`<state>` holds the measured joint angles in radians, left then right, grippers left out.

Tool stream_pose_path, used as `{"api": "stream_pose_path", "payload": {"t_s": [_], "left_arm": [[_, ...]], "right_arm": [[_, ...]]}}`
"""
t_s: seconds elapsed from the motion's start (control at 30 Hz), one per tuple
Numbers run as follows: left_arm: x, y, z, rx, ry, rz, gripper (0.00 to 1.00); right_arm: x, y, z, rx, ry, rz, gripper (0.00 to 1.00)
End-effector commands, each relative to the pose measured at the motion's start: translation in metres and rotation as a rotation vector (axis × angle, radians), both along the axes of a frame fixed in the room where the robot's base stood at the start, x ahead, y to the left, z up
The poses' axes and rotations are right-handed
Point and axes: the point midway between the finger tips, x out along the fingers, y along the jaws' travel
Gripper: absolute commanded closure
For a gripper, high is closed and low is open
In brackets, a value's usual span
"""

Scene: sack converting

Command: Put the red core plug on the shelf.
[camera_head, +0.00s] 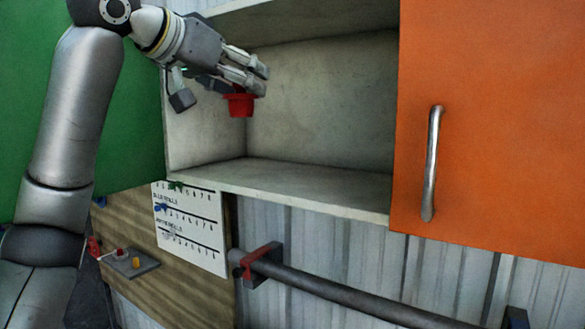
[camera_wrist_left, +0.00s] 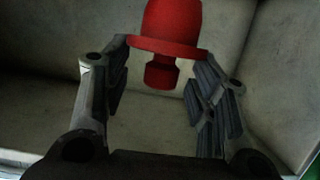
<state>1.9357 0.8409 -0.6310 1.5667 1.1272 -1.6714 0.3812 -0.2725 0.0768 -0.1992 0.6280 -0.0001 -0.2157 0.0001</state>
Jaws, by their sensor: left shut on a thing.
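The red core plug (camera_head: 240,104) hangs from my left gripper (camera_head: 256,79) at the left part of the open cabinet. My left gripper is shut on the plug. In the left wrist view, the plug (camera_wrist_left: 170,25) shows a wide flange and a narrower stem between the two fingers. The pale shelf (camera_head: 310,179) is the floor of the open compartment, below the plug, with a clear gap between them. The shelf looks bare. My right gripper is in neither view.
An orange door (camera_head: 490,120) with a metal handle (camera_head: 432,163) borders the opening on the right. A green panel (camera_head: 130,150) stands on the left. Below are a white chart (camera_head: 192,235), a small grey plate (camera_head: 133,264) and a dark horizontal bar (camera_head: 340,289).

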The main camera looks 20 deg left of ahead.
Motion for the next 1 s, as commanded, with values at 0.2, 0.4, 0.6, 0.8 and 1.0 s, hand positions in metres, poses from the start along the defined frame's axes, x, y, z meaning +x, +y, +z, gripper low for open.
{"api": "stream_pose_path", "payload": {"t_s": [0.2, 0.4, 0.6, 0.8, 1.0], "left_arm": [[0.038, -0.002, -0.013, 0.001, 0.010, 0.000, 0.69], [0.088, -0.006, -0.034, 0.001, 0.008, 0.000, 0.69], [0.117, -0.008, -0.073, 0.002, 0.006, 0.001, 0.69], [0.129, -0.009, -0.088, 0.000, 0.002, 0.000, 0.69], [0.136, -0.009, -0.110, 0.004, 0.005, 0.001, 0.69]], "right_arm": [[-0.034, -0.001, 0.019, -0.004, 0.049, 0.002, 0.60], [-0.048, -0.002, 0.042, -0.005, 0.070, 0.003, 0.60], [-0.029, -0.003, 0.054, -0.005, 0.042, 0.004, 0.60], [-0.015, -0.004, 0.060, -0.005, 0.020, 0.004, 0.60], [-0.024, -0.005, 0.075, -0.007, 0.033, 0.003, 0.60]]}}
